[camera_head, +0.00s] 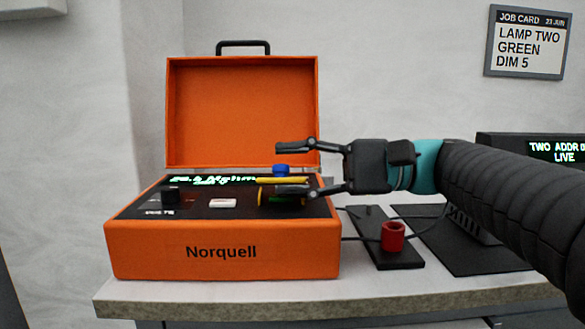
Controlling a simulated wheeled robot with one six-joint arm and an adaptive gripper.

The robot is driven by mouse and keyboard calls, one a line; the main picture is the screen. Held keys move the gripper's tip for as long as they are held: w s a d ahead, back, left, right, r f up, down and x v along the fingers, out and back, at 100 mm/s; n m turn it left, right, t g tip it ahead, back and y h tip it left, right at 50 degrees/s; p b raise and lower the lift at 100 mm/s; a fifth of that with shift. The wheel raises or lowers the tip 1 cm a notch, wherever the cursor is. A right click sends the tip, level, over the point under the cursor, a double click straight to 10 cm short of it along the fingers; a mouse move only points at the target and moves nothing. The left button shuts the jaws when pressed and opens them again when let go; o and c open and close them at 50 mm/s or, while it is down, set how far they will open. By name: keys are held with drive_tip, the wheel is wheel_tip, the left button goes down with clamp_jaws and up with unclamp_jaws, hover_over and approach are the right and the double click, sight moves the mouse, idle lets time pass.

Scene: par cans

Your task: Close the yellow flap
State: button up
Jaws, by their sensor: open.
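An orange case (220,252) marked "Norquell" stands on the table with its lid (240,110) raised. The yellow flap (283,181) shows as a thin yellow strip at the right of the case's dark panel. A dark recess edged in yellow shows just below it. My gripper (278,169) reaches in from the right with its jaws open and empty. One finger is above the flap, and the lower finger crosses in front of the recess and hides part of it. I cannot tell whether the lower finger touches anything or exactly how the flap is tilted.
A blue knob (281,170) sits close behind the flap. A black knob (171,195), a white button (222,203) and a lit display (214,181) are on the panel. A red cylinder (393,236) stands on a black plate right of the case. A job card (527,42) hangs on the wall.

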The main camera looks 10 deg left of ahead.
drive_tip(key=v, duration=1)
drive_tip(key=shift+d, duration=0.2)
